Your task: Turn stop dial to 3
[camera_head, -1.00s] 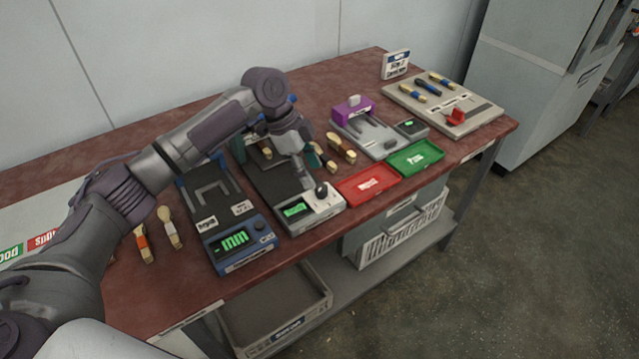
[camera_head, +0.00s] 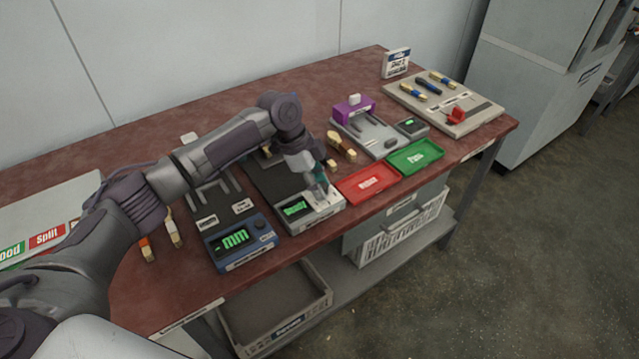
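The middle station (camera_head: 266,186) is a dark machine with a green-lit display (camera_head: 296,208) and a pale front panel (camera_head: 328,209). My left gripper (camera_head: 322,194) points down over that panel, where a dark dial showed earlier. The gripper now hides the dial, so I cannot see its setting, whether the fingers touch it, or how far they are open. My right gripper is not in view.
A blue gauge (camera_head: 240,243) with a green display stands to the left. A red tray (camera_head: 366,184) and a green tray (camera_head: 415,157) lie to the right. Wooden pieces (camera_head: 341,145) lie behind the red tray. A purple-topped device (camera_head: 354,110) stands further back.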

